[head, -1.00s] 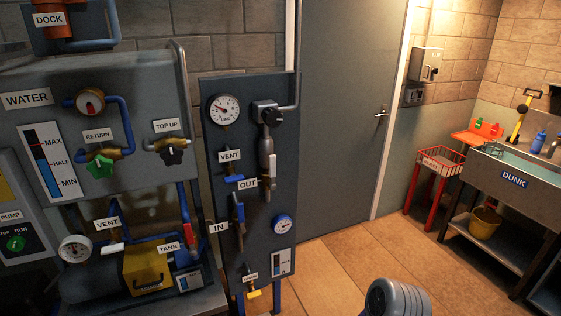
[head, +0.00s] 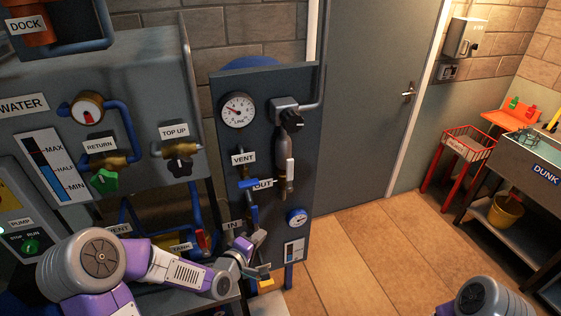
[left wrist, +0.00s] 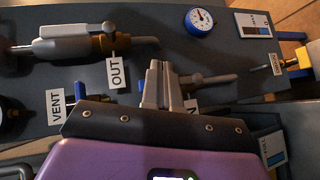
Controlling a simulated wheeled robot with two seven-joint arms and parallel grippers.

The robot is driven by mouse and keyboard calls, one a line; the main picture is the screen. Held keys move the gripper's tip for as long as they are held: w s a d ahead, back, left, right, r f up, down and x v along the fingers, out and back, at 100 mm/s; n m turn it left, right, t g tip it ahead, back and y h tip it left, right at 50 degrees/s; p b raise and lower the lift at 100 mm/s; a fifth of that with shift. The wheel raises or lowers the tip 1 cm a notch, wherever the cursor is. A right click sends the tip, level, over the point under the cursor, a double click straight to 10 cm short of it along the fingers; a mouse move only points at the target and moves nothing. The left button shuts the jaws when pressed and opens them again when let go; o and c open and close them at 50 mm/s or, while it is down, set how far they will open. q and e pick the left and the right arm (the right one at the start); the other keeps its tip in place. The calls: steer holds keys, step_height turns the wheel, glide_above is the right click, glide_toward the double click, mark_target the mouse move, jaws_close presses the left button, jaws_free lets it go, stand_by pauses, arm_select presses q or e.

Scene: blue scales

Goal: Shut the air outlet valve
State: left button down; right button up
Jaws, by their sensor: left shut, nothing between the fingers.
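The air panel (head: 265,225) carries a valve by the OUT label (head: 262,184). Its white handle (head: 290,171) lies along the upright pipe. The wrist view shows the same white handle (left wrist: 65,30), in line with its pipe, and the OUT label (left wrist: 118,72). My left gripper (head: 264,267) is low in front of the panel, below the OUT valve. In the wrist view its fingertips (left wrist: 162,78) are together and empty, in front of the inlet valve area and apart from the white handle. My right gripper is out of view.
The VENT valve's blue handle (head: 248,183) sits left of the OUT pipe. A blue-rimmed gauge (head: 297,217) and a yellow handle (head: 266,285) are lower on the panel. The water unit (head: 150,80) stands at left. Floor right of the panel is clear.

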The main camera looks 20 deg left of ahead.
arm_select(q)
step_height(320, 180, up, 12)
steer(key=w+a+r+n+t+p, duration=0.1)
steer(key=a+n+t+p, duration=0.1)
steer(key=a+t, duration=0.1)
glide_toward(290, 175)
steer(key=w+a+r, duration=0.1)
steer(key=w+a, duration=0.3)
steer(key=shift+w+d, duration=0.6)
steer(key=shift+d, duration=0.25)
steer(key=shift+w+d, duration=0.6)
steer(key=shift+d, duration=0.25)
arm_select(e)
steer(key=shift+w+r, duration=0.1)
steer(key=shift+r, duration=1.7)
arm_select(q)
steer(key=shift+a+r+p, duration=0.1)
steer(key=shift+p, duration=0.25)
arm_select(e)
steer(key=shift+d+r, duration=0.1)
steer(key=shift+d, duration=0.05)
